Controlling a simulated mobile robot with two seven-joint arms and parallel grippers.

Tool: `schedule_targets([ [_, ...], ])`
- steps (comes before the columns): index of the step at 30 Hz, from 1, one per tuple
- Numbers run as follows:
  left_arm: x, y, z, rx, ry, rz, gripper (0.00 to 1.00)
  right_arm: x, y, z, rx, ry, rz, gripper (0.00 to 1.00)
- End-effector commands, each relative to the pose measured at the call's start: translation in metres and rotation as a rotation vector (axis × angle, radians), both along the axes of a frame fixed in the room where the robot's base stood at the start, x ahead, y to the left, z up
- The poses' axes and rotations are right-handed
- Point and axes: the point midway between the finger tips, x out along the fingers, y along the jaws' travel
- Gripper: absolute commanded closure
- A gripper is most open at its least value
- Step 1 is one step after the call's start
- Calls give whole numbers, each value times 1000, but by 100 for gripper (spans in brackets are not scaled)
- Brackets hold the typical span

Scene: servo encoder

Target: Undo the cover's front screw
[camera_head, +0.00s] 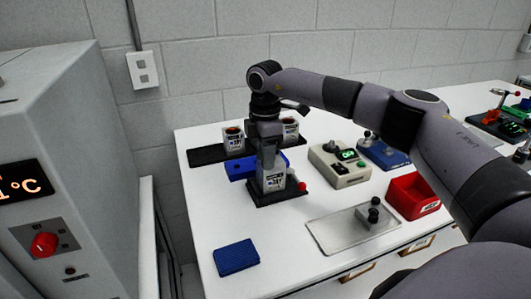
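A white labelled unit (273,181) stands upright in a black base (275,197) near the middle of the table, with a small red knob (302,186) at its right. I take this unit to be the servo with the cover, but the front screw is too small to make out. My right gripper (268,164) points down at the top of this unit and overlaps it in the picture. I cannot tell whether it touches, and its fingers are too small and dark to show their opening. My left gripper is not in view.
Two similar white units (233,138) (290,127) stand behind, by a black tray (205,154). A blue block (240,169), a display box (341,172), a red bin (405,199) and a pale plate (330,234) surround the base. A blue pad (236,257) lies at front left.

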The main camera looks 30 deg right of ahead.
Motion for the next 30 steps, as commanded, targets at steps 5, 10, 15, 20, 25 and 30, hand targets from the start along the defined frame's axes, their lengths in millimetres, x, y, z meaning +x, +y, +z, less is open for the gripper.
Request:
schedule_targets([
  [5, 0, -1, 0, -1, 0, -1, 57, 0, 0, 0, 0, 0, 0, 66],
  [10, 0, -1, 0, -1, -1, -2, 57, 0, 0, 0, 0, 0, 0, 100],
  [15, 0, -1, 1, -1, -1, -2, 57, 0, 0, 0, 0, 0, 4, 100],
  [20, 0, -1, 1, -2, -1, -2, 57, 0, 0, 0, 0, 0, 33, 100],
  [25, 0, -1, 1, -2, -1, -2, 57, 0, 0, 0, 0, 0, 113, 100],
  [30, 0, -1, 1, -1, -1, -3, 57, 0, 0, 0, 1, 0, 244, 100],
])
